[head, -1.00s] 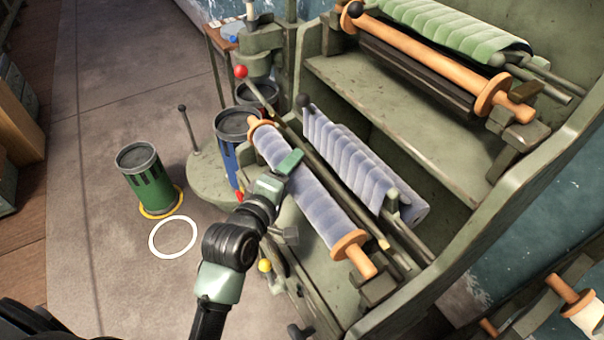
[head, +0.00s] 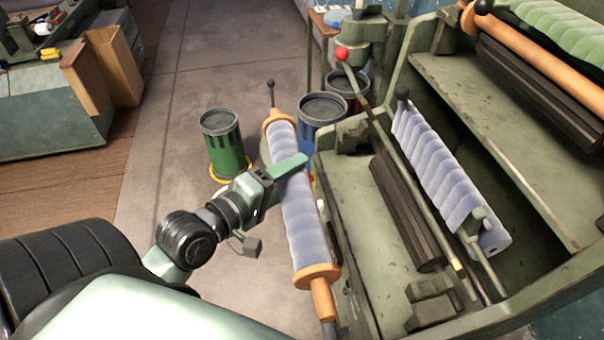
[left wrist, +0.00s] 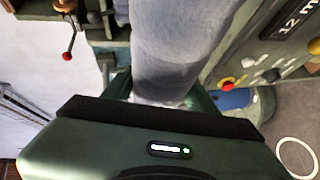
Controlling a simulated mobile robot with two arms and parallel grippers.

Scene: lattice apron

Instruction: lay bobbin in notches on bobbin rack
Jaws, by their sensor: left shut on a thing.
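The bobbin (head: 303,228) is a long roll of pale lavender sheet on a wooden core with orange-brown flanges. It is held beside the front of the green machine, above the floor, with one end toward me. My left gripper (head: 287,168) is shut around its middle part. In the left wrist view the lavender roll (left wrist: 172,40) lies between the fingers and fills the upper middle. I cannot make out a bobbin rack with notches in the current views. My right gripper is not in view.
The green machine (head: 440,85) stands on the right, with another lavender sheet (head: 440,165) and an orange-brown roller (head: 550,60) on it. A green can (head: 222,145) and a blue can (head: 322,112) stand beyond. The floor (head: 190,60) at left is open.

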